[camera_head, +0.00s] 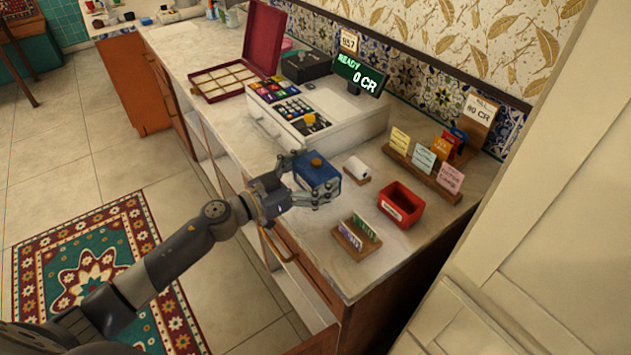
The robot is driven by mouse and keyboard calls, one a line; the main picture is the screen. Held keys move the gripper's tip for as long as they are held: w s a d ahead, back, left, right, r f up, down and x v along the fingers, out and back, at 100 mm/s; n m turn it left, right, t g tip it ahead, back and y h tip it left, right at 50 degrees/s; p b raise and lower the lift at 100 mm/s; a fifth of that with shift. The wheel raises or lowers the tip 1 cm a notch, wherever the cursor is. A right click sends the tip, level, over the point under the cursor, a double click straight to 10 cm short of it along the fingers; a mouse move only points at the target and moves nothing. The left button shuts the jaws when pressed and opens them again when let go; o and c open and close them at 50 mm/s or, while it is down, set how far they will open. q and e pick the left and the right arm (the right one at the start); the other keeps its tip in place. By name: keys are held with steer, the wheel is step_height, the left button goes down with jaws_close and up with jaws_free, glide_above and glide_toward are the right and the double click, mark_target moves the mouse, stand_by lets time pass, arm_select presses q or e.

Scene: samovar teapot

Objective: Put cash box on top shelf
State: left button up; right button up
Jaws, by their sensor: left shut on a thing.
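A small blue box (318,174) with an orange knob on top looks like the cash box. My left gripper (308,187) is shut on it, with fingers around its sides. The box is over the front part of the counter (290,215); I cannot tell whether it touches the surface. My right gripper is not in view. I cannot make out a top shelf for certain.
A cash register (345,125) with a green display (357,75) stands behind the box. A paper roll (357,169), a red tray (401,204), card holders (356,238) and an open red case (222,81) are on the counter. Open drawers (297,295) jut out below. Cream panelling rises at right.

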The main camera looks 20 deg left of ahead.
mark_target(306, 189)
arm_select(q)
steer(key=shift+s+f, duration=0.1)
steer(key=shift+f, duration=1.4)
steer(key=shift+f, duration=0.15)
steer(key=o, duration=1)
steer(key=shift+c, duration=0.2)
steer(key=shift+f, duration=0.15)
